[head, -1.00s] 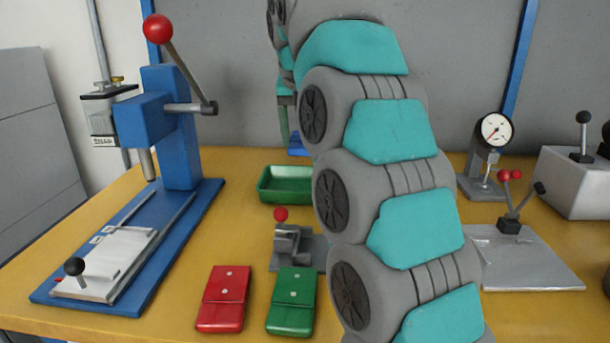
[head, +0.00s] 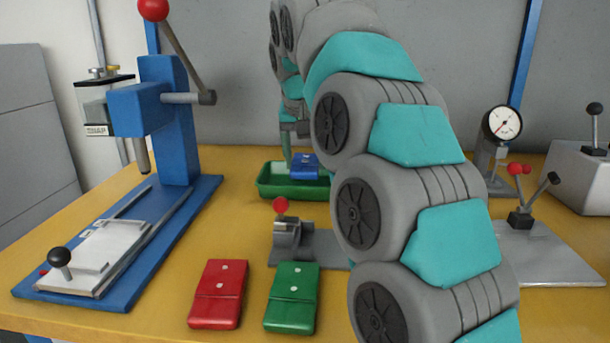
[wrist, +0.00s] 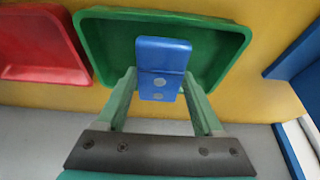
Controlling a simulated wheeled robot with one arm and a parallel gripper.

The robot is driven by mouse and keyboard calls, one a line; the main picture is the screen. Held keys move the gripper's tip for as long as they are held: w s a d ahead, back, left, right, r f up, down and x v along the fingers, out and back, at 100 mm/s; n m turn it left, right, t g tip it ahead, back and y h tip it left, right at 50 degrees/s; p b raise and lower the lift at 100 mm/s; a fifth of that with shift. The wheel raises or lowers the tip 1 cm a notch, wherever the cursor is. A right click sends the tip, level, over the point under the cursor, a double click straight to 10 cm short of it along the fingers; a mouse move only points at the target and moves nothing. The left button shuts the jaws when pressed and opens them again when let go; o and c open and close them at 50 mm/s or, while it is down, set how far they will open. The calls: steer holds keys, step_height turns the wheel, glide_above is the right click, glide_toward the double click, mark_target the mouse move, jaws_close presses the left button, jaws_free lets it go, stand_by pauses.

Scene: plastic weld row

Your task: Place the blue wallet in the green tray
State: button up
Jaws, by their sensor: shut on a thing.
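The blue wallet (head: 304,167) is between the fingers of my gripper (wrist: 157,92), as the wrist view shows it (wrist: 163,58). My gripper is shut on it, with one green finger on each side. The green tray (head: 266,180) stands at the back middle of the table, partly hidden by my arm in the head view. In the wrist view the tray (wrist: 100,45) lies behind the wallet, which appears over it. I cannot tell whether the wallet touches the tray floor.
A red tray (wrist: 40,45) is beside the green tray. A red wallet (head: 217,294) and a green wallet (head: 292,297) lie at the front. A small clamp (head: 290,238) stands before the tray. A blue press (head: 172,125) is at left, a dial gauge (head: 503,123) at right.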

mark_target(305, 165)
steer(key=shift+f, duration=1.7)
steer(key=shift+f, duration=0.2)
steer(key=o, duration=1.5)
steer(key=shift+r, duration=0.3)
steer(key=p+v, duration=0.3)
steer(key=v, duration=0.9)
